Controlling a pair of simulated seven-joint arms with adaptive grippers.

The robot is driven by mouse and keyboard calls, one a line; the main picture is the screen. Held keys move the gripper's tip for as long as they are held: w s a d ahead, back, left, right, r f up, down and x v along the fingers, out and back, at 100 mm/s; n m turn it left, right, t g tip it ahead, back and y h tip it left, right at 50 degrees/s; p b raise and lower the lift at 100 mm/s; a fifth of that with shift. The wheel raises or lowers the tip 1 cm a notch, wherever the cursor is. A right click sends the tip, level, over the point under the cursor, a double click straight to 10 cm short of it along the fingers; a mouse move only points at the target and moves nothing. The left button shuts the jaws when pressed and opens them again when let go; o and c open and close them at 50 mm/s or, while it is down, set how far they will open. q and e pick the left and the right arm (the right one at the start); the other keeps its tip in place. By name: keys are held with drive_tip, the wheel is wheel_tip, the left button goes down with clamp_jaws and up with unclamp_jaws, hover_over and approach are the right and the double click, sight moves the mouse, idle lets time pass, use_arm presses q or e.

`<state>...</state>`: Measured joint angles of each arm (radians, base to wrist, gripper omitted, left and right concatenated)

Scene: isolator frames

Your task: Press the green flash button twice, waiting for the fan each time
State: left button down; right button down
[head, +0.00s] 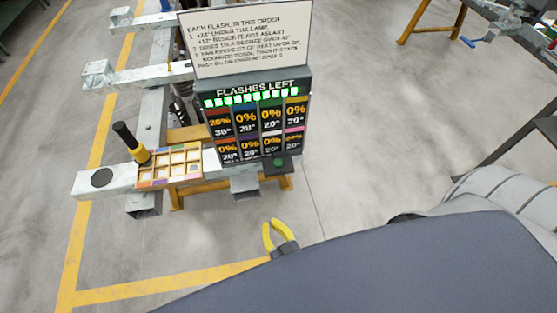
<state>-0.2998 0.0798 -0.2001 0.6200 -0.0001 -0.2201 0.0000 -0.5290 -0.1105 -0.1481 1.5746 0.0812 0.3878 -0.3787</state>
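The green flash button (279,162) sits on a small dark box at the lower right corner of the display board (256,123). The board reads "FLASHES LEFT" over a row of lit green segments. The fan cannot be made out. My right gripper (271,222), with yellow fingers, is in front of and below the button, clear of it in the picture. Its fingertips are apart with nothing between them. My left gripper is not in view.
A white instruction sign (247,38) stands above the board. A sectioned tray (170,167) and a tilted black-and-yellow tool (130,142) are at the left on a grey steel frame (95,181). Open grey floor (360,140) lies right of the board.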

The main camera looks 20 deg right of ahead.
drive_tip(key=w+d+r+m+t+h, duration=0.1)
drive_tip(key=d+r+t+h, duration=0.1)
drive_tip(key=r, duration=0.8)
drive_tip(key=w+d+r+m+t+h, duration=0.1)
drive_tip(key=d+r+t+h, duration=0.2)
drive_tip(key=r, duration=0.7)
drive_tip(key=shift+w+d+m+h, duration=0.3)
drive_tip(key=shift+d+h, duration=0.1)
drive_tip(key=shift+d, duration=0.3)
drive_tip(key=shift+w, duration=0.1)
wheel_tip(320, 180, up, 3)
hover_over(278, 162)
drive_tip(key=s, duration=0.1)
drive_tip(key=shift+a+r, duration=0.15)
drive_tip(key=shift+r, duration=0.05)
wheel_tip(278, 162, down, 2)
drive_tip(key=shift+s+f+t, duration=0.1)
drive_tip(key=shift+s+t, duration=0.05)
drive_tip(key=shift+t, duration=0.15)
drive_tip(key=shift+f, duration=0.95)
